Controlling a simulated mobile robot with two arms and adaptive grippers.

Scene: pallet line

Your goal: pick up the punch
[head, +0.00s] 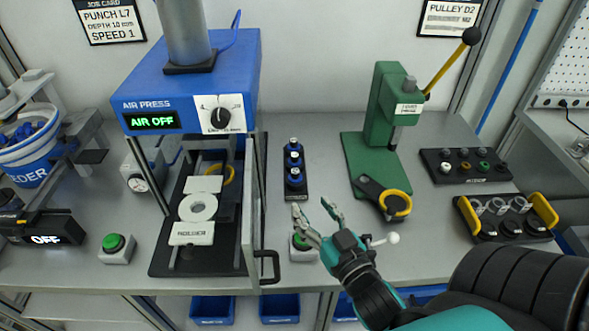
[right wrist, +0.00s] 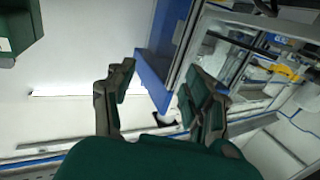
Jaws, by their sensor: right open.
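A narrow dark stand (head: 292,192) right of the air press holds several blue-and-black cylindrical pieces (head: 294,160) upright in a row. They look like punches, but I cannot read any label on them. My right gripper (head: 315,208) is open and empty, its fingers pointing toward the near end of the stand, apart from the pieces. In the right wrist view the two open fingers (right wrist: 156,88) have nothing between them, and I cannot make out the stand there. My left gripper is not in view.
The blue air press (head: 190,85) reads AIR OFF; its guarded bay holds a white ring-shaped part (head: 198,207). A green lever press (head: 380,125) stands to the right, with racks (head: 465,165) beyond. A green button (head: 115,243) sits front left. A job card (head: 110,18) reads PUNCH L7.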

